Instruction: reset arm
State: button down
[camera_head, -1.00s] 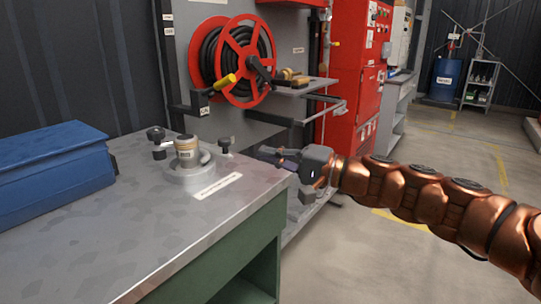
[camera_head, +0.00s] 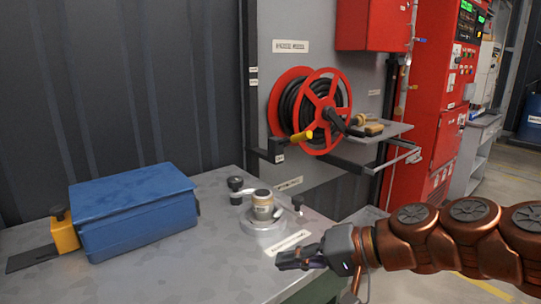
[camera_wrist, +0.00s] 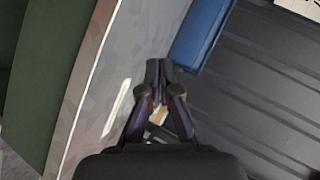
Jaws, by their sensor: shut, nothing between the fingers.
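My arm comes in from the right in the head view, copper-coloured and segmented. My gripper (camera_head: 288,262) is shut and empty, above the front right part of the metal-topped bench (camera_head: 215,268). In the wrist view my gripper (camera_wrist: 157,68) shows with its fingers together, over the bench top. In the wrist view my fingers partly hide a tan thing that may be the jar.
A blue box (camera_head: 135,212) lies on the bench at left, beside a yellow block (camera_head: 63,234). A red hose reel (camera_head: 318,110) hangs on the grey panel behind, with a small shelf (camera_head: 385,130) to its right. A red cabinet (camera_head: 437,100) stands farther right.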

jog(key=s+d+n+g+h+p, duration=0.1)
jog(key=s+g+h+p, duration=0.15)
jog(key=s+p, duration=0.3)
jog(key=s+d+n+g+h+p, duration=0.1)
jog(key=s+d+h+p, duration=0.1)
jog(key=s+h+p, duration=0.3)
jog(key=s+d+r+m+g+h+p, duration=0.1)
jog(key=s+d+r+g+h+p, duration=0.1)
jog(key=s+d+p, duration=0.5)
jog(key=s+d+r+h, duration=0.1)
jog(key=s+d+h, duration=0.1)
jog(key=s+d, duration=0.2)
jog(key=shift+r+g, duration=0.15)
jog(key=shift+g, duration=0.2)
